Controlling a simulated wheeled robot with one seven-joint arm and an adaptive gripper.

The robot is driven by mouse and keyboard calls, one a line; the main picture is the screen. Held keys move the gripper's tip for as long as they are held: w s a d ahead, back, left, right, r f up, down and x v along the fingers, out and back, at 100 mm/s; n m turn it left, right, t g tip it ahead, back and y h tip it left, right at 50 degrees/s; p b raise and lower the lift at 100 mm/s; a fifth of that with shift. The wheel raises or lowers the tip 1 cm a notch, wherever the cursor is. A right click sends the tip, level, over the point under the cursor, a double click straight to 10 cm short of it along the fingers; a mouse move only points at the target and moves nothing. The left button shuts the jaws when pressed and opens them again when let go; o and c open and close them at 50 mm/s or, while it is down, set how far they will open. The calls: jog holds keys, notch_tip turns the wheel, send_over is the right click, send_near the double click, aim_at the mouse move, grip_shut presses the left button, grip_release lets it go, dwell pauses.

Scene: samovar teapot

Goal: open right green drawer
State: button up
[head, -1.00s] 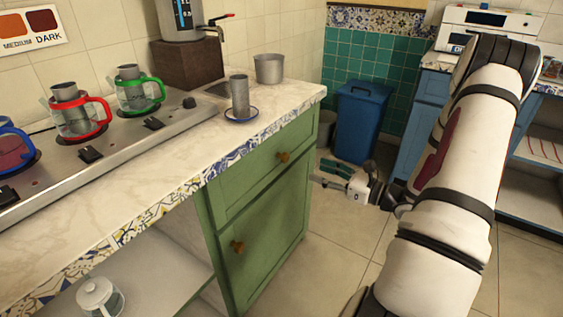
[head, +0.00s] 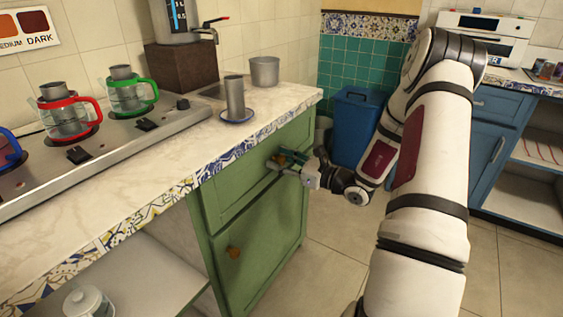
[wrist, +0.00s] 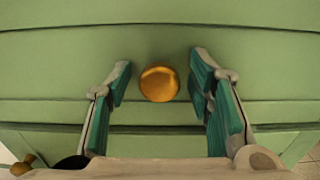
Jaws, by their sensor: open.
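The green drawer (head: 246,178) is at the top of the green cabinet under the counter and looks closed. Its round golden knob (wrist: 159,84) shows in the wrist view between my fingers, a little beyond their middle. My gripper (head: 284,160) is at the drawer front in the head view, where its fingers cover the knob. In the wrist view my gripper (wrist: 160,88) is open, with one teal-padded finger on each side of the knob. Gaps show between the knob and both fingers.
The cabinet door below has its own knob (head: 233,252). On the counter (head: 160,165) above stand a metal cup (head: 234,97) on a saucer and a metal pot (head: 264,71). A blue bin (head: 354,125) stands behind my arm. The floor to the right is clear.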

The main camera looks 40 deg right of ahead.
grip_shut()
jog(key=shift+s, duration=0.1)
